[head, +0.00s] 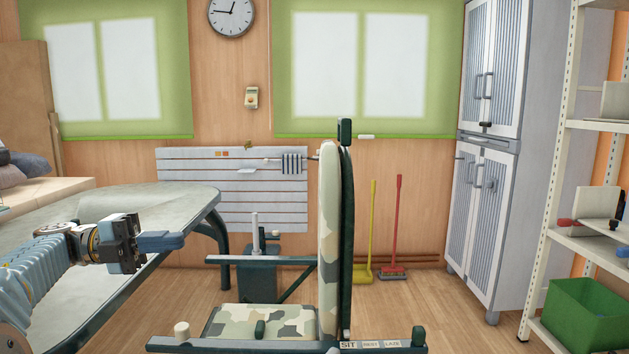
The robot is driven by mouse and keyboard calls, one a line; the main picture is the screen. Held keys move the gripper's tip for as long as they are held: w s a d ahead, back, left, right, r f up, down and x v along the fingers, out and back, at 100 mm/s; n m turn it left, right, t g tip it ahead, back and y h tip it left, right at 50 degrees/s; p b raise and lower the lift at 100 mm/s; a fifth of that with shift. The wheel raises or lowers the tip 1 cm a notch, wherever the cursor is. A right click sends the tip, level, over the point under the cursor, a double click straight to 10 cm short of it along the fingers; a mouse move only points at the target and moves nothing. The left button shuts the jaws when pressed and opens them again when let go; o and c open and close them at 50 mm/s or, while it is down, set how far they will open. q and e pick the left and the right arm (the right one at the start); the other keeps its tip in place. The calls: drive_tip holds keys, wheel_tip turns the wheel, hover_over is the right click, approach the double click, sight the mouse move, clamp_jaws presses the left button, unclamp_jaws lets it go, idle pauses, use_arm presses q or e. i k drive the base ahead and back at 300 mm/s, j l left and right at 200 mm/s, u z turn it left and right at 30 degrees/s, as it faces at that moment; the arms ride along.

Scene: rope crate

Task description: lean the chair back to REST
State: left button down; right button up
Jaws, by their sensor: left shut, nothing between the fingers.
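The chair has a camouflage-patterned seat (228,322) and a padded camouflage backrest (329,225). The backrest stands nearly upright, with a dark green frame along its right side. A strip marked SIT, REST and LAZE (371,344) runs along the chair's near rail; the foot of the backrest is by SIT, at the strip's left end. My left gripper (178,240) is shut and empty, left of the chair and clear of the backrest, near the table edge. My right gripper is not in view.
A grey table (165,197) fills the left side. A yellow broom (371,225) and a red broom (396,225) lean on the back wall. A white cabinet (490,200) and a shelf rack (560,150) with a green crate (585,312) stand right. Floor right of the backrest looks clear.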

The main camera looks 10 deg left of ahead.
sight(336, 191)
drive_tip(key=i, duration=1.3)
